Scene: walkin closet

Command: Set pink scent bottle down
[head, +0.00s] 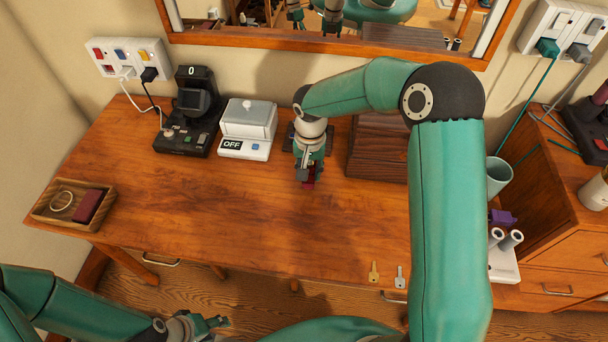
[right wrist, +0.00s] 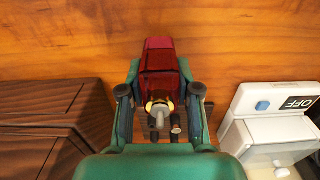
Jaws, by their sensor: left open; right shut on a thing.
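The scent bottle (head: 309,184) is deep pinkish red with a squared body. It shows more fully in the right wrist view (right wrist: 158,58), between the two fingers, with its gold neck towards the palm. My right gripper (head: 309,171) is shut on it over the middle of the wooden desk (head: 230,215); its fingers also show in the right wrist view (right wrist: 160,95). I cannot tell whether the bottle touches the desk top. My left gripper (head: 217,322) is open and empty, low in front of the desk.
A white box marked OFF (head: 246,130) and a black device (head: 189,112) stand left of the right gripper. A dark slatted box (head: 377,148) stands close on its right. A wooden tray (head: 44,214) lies far left. Two keys (head: 374,271) lie near the front edge. The desk's front middle is clear.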

